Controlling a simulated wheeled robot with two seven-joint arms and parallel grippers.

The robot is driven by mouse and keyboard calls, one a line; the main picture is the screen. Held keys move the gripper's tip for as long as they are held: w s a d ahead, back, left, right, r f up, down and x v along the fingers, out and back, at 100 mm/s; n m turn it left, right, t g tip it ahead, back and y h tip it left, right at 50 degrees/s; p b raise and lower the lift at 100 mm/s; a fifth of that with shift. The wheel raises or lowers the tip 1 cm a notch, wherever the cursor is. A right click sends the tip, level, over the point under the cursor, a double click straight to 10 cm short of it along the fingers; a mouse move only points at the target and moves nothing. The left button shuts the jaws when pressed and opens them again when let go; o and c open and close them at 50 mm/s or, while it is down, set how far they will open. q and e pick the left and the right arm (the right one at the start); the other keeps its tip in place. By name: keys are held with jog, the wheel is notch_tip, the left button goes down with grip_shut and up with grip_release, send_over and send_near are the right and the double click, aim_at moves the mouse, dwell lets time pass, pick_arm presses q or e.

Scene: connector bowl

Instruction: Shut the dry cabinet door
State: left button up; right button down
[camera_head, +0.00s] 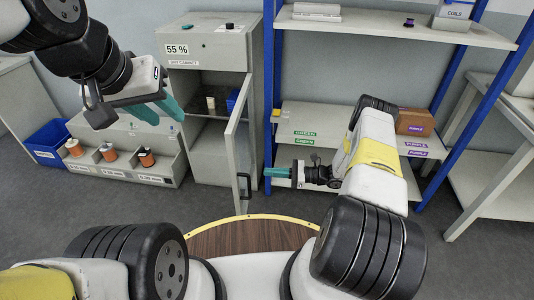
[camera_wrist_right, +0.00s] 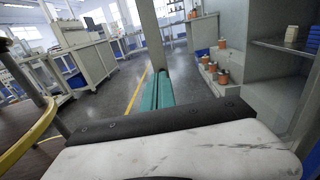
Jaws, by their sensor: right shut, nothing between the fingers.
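The grey dry cabinet (camera_head: 207,52) stands at the back, left of centre, with a "55 %" label. Its door (camera_head: 238,145) is swung open toward me, hinged on the right, and shows as a narrow panel with a dark handle (camera_head: 243,185). The open compartment shows behind it. My right gripper (camera_head: 267,172) is shut and empty, just right of the door, fingers pointing left; contact is unclear. In the right wrist view the closed teal fingers (camera_wrist_right: 158,90) point toward a pale upright strip, probably the door (camera_wrist_right: 151,35). My left gripper (camera_head: 160,110) is open and empty, high at the left.
A blue-posted shelf rack (camera_head: 268,90) stands right of the cabinet. A spool holder (camera_head: 130,170) and a blue bin (camera_head: 48,140) are at the left. A round wooden table (camera_head: 250,236) with a yellow rim lies in front. Grey floor between is clear.

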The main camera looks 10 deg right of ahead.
aim_at(236, 170)
jog(key=x, duration=1)
jog(key=shift+a, duration=0.2)
jog(key=shift+a, duration=0.1)
